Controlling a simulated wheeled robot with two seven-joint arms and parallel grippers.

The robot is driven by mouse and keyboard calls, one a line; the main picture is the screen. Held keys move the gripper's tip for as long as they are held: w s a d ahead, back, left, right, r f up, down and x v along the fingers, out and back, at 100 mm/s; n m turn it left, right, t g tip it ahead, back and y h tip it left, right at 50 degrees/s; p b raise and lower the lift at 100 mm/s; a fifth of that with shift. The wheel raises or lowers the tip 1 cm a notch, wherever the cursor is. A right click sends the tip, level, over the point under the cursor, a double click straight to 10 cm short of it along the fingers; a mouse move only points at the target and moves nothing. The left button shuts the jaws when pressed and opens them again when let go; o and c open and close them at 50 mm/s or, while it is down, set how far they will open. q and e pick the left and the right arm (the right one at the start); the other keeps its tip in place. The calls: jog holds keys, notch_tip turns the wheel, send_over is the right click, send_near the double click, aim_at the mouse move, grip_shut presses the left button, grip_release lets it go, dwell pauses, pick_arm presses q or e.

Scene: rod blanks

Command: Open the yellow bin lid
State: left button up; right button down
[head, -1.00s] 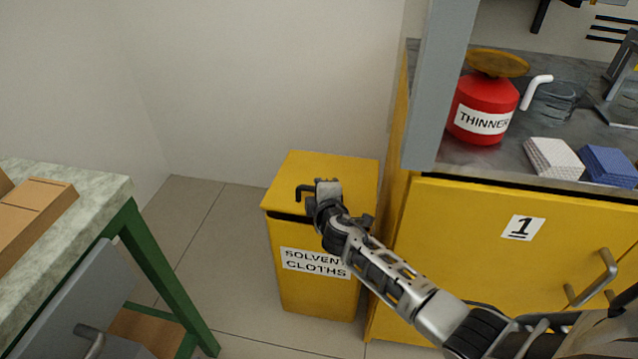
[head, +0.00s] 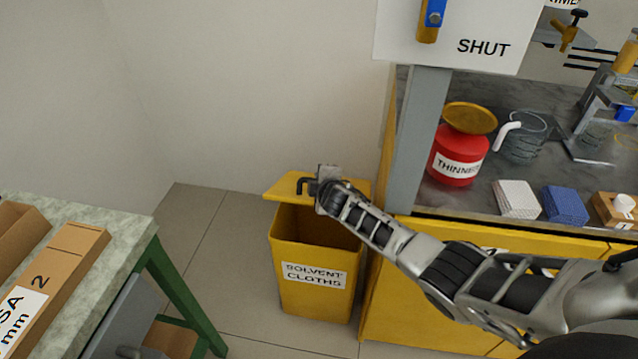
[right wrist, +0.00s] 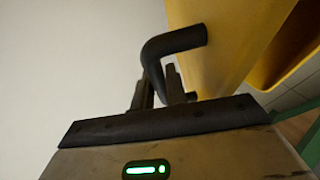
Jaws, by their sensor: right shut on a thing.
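The yellow bin (head: 305,301) labelled SOLVENT CLOTHS stands on the floor against the yellow cabinet. Its lid (head: 287,187) is raised and tilted back, and the dark inside of the bin shows below it. My right gripper (head: 312,187) is at the lid's black handle (head: 300,184), shut on it. In the right wrist view the bent black handle (right wrist: 176,42) sits at the fingers (right wrist: 160,88), with the yellow lid (right wrist: 235,40) behind it. My left gripper is in neither view.
A green-legged bench (head: 110,226) with cardboard boxes (head: 65,275) stands at the left. The cabinet at the right carries a red THINNER can (head: 458,158), a grey post (head: 417,140), a glass jug (head: 523,140) and cloth stacks (head: 566,205). Floor between bench and bin is clear.

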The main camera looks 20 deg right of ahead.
jog(key=shift+w+a+r, duration=0.1)
jog(key=c, duration=1.4)
grip_release()
jog(key=shift+s+r, duration=0.1)
jog(key=shift+s, duration=0.2)
jog(key=p+v, duration=0.3)
jog(key=v, duration=0.3)
jog(key=shift+s+r+p, duration=0.2)
jog(key=shift+s+p, duration=0.15)
jog(key=shift+s, duration=0.05)
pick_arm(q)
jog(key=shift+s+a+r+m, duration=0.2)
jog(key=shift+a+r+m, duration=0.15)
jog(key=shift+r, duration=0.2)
pick_arm(e)
jog(key=shift+a, duration=0.1)
